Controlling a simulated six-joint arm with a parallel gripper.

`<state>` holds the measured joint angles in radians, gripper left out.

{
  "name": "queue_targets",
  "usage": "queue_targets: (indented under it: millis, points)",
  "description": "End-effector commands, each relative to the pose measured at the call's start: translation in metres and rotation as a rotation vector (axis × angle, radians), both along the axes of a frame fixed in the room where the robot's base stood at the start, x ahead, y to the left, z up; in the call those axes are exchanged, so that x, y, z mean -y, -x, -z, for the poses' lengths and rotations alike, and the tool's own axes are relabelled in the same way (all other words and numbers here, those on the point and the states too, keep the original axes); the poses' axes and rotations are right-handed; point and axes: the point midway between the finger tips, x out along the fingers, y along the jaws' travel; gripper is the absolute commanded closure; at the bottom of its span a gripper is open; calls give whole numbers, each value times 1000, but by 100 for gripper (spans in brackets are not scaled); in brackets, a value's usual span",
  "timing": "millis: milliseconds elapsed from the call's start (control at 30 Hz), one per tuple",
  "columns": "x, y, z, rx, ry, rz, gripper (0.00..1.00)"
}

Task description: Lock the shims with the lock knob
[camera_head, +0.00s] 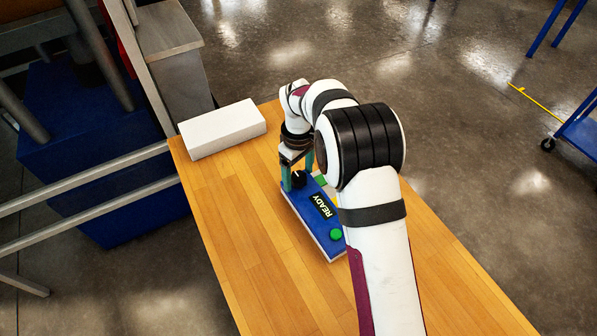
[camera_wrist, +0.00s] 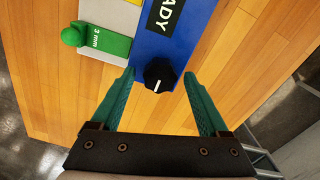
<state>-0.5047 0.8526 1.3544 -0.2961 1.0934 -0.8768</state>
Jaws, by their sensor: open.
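The black lock knob (camera_wrist: 160,75) with a white pointer line sits at the end of the blue panel (camera_wrist: 155,45) in the wrist view. My gripper (camera_wrist: 159,76) is open, its green fingers on either side of the knob with a small gap at each side. In the head view my gripper (camera_head: 298,178) points down over the panel's far end. A green shim marked "3 mm" (camera_wrist: 112,45), with a round green grip, lies on a pale strip beside the panel. A yellow piece shows at the wrist view's top edge. My arm hides part of the panel in the head view.
The panel's display (camera_head: 322,205) reads READY, with a green button (camera_head: 336,234) at its near end. A white block (camera_head: 222,128) lies at the table's far left corner. The wooden table (camera_head: 240,230) is clear left of the panel.

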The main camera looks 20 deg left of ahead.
Motion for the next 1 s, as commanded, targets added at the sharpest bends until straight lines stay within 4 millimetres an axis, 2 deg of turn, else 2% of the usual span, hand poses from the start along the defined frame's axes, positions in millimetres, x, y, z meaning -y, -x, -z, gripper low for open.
queue_targets:
  millis: [233,667,1000]
  points:
    - [0,0,1,0,0,0,22]
    - [0,0,1,0,0,0,99]
    - [0,0,0,-1,0,42,100]
